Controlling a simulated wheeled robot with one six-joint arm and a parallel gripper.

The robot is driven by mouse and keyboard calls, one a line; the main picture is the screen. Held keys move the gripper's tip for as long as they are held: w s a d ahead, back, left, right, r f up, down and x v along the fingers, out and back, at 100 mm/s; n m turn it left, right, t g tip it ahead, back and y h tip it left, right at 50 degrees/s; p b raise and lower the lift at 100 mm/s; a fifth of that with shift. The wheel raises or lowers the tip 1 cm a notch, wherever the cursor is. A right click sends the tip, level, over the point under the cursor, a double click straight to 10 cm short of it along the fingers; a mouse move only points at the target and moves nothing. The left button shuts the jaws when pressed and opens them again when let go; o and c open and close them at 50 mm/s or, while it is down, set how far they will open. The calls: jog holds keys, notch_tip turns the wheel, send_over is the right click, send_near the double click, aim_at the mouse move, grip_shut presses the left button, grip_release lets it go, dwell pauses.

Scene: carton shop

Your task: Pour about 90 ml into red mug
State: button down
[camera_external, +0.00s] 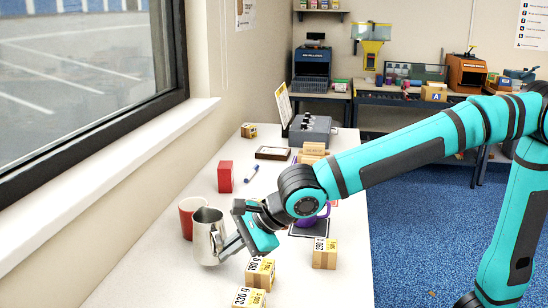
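The red mug (186,219) stands on the white table near the window sill, its right side partly hidden by the metal jug. The metal jug (208,240) stands beside it, a little nearer the camera, and looks upright. My gripper (231,244) is low at the jug's right side, around where a handle would be. Its fingertips are close to or touching the jug. I cannot tell whether they are shut on it. The contents of the jug and mug do not show.
Several labelled wooden blocks (260,272) stand in front of my gripper. A purple mug (314,217) on a dark mat (309,231) is partly hidden behind my arm. A red box (225,177), a marker (252,173) and a grey machine (311,131) stand farther back.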

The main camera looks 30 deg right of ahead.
jog(key=shift+w, duration=0.15)
jog(key=w+d+r+m+g+y+b, duration=0.1)
jog(key=w+r+m+g, duration=0.3)
jog(key=w+r+g, duration=0.5)
jog(key=shift+d+r+g+y+b, duration=0.15)
jog(key=shift+r+g+y+b, duration=0.25)
jog(key=shift+r, duration=0.8)
jog(key=shift+w+r+g+b, duration=0.2)
jog(key=shift+r+g+b, duration=0.1)
jog(key=shift+b, duration=0.25)
jog(key=shift+w+d+r+m+g+b, duration=0.1)
jog(key=shift+w+r+m+g+b, duration=0.2)
jog(key=shift+w+r+m+g, duration=0.1)
jog(key=shift+w+r+g+b, duration=0.3)
jog(key=shift+w+b, duration=0.05)
jog(key=shift+b, duration=0.85)
jog(key=shift+w+d+r+m+g+y+b, duration=0.1)
jog(key=shift+w+r+m+g+y+b, duration=0.05)
jog(key=shift+w+b, duration=0.25)
jog(key=shift+w+d+r+m+g+y+b, duration=0.15)
jog(key=shift+w+b, duration=0.15)
jog(key=shift+b, duration=0.2)
jog(key=shift+w+r, duration=0.1)
jog(key=shift+w, duration=0.35)
dwell(0.5)
